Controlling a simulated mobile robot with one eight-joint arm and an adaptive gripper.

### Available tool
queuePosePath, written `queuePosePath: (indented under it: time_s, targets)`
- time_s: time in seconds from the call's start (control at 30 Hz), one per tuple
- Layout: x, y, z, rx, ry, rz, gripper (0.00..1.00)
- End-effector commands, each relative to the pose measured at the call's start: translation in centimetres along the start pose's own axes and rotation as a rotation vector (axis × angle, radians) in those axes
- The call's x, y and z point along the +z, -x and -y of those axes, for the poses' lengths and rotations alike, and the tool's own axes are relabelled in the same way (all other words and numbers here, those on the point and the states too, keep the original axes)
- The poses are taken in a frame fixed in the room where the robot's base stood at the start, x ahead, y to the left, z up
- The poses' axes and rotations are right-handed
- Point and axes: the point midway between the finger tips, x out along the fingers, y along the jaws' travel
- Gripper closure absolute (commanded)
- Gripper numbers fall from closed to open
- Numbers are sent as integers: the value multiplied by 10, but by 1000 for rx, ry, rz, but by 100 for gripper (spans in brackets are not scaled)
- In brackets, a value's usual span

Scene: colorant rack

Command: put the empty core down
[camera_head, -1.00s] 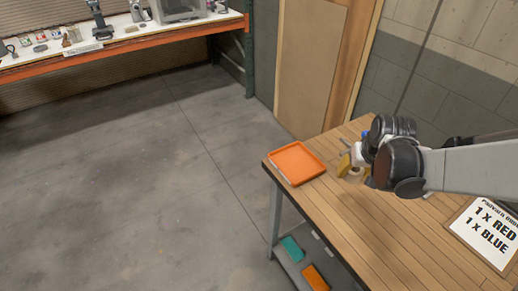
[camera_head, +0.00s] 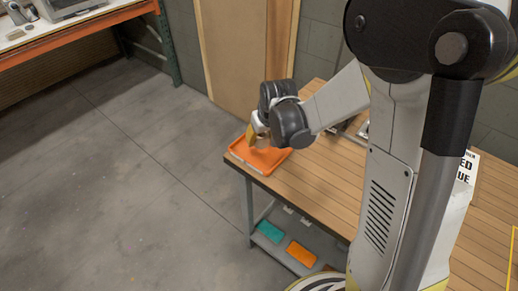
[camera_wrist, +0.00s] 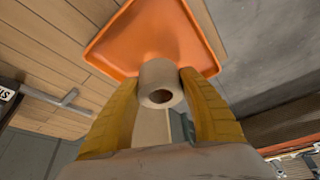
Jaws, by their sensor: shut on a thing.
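The empty core (camera_wrist: 159,82) is a short pale tube with a dark hole in its near end. In the wrist view my gripper (camera_wrist: 160,105) is shut on it, one yellow finger on each side. The orange tray (camera_wrist: 110,62) lies behind the core in that view. In the head view my gripper (camera_head: 252,138) is over the orange tray (camera_head: 239,159) at the table's left corner. The core is too small and too covered to make out clearly there. I cannot tell whether it touches the tray.
The wooden table (camera_head: 310,185) is clear in front of the tray. A teal bin (camera_head: 270,231) and an orange bin (camera_head: 305,254) sit on the shelf below. A sign (camera_head: 467,168) stands at the right, partly hidden by my arm.

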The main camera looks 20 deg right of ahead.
Motion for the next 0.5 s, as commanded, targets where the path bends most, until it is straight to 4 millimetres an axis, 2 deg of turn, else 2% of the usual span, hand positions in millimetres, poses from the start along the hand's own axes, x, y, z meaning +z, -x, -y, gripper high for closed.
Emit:
queuePosePath:
  time_s: [0.3, 0.5]
  targets:
    - [15, -36, 0, 0, 0, 0, 72]
    - [15, -35, 0, 0, 0, 0, 72]
